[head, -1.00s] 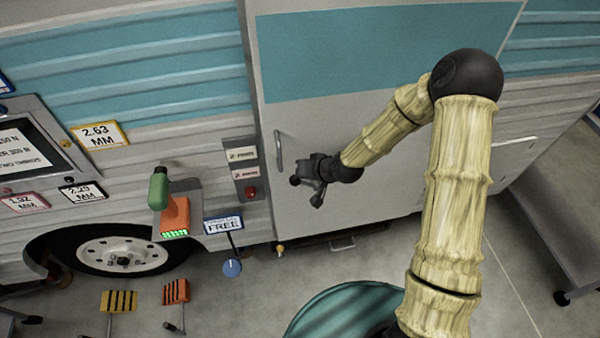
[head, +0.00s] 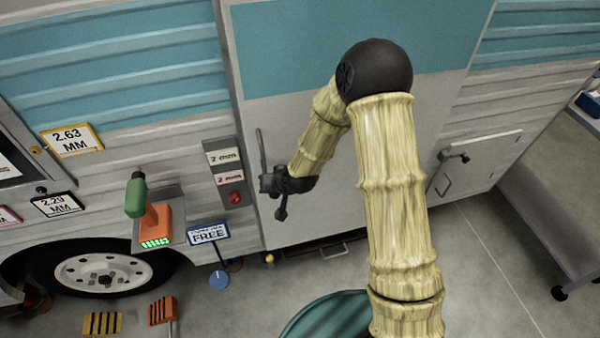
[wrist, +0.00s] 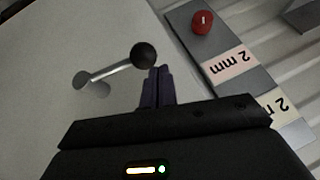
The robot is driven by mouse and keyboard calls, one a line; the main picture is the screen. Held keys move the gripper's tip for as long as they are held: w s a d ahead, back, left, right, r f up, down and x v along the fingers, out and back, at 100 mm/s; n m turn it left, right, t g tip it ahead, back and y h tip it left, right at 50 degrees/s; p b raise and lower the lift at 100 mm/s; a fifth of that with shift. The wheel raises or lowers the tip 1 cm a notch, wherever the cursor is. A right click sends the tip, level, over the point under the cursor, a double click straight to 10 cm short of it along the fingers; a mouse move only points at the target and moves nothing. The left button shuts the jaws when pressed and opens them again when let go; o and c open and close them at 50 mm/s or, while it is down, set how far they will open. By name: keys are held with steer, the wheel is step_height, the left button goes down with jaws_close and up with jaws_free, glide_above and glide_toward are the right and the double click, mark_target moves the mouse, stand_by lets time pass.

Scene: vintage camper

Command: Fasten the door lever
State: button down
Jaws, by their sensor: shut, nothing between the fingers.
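The door lever (wrist: 112,71) shows in the wrist view as a thin metal rod with a black ball knob at one end and a round pivot at the other. It sits on the pale camper door (head: 345,215). My gripper (wrist: 158,86) is shut and empty, its dark fingertips just beside the ball knob; I cannot tell whether they touch. In the head view my gripper (head: 267,182) is at the door's left edge, just below a thin upright handle (head: 262,150). There I cannot clearly separate the lever from the dark gripper parts.
A grey panel with two "2 mm" labels and a red button (head: 235,198) is close left of my gripper. A green and orange tool (head: 145,212) stands farther left. A small hatch with a black-knobbed lever (head: 455,156) is to the right.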

steer(key=shift+s+a+f+b, duration=0.1)
steer(key=shift+a+f+b, duration=0.3)
steer(key=shift+f, duration=0.2)
steer(key=shift+s+f, duration=0.1)
steer(key=shift+d, duration=0.1)
steer(key=p+v, duration=0.1)
steer(key=v, duration=1.6)
steer(key=shift+r+p, duration=0.3)
steer(key=shift+p, duration=0.1)
steer(key=s+d+r+g+h+p, duration=0.1)
steer(key=s+d+r+h+p, duration=0.1)
steer(key=d, duration=0.5)
steer(key=s+d+r+m+g+h+p, duration=0.1)
steer(key=s+d+r+g+h+p, duration=0.1)
steer(key=s+d+r+p, duration=0.3)
steer(key=s+d+r, duration=0.2)
steer(key=d, duration=0.1)
steer(key=shift+r+m, duration=0.3)
steer(key=shift+s+d, duration=0.1)
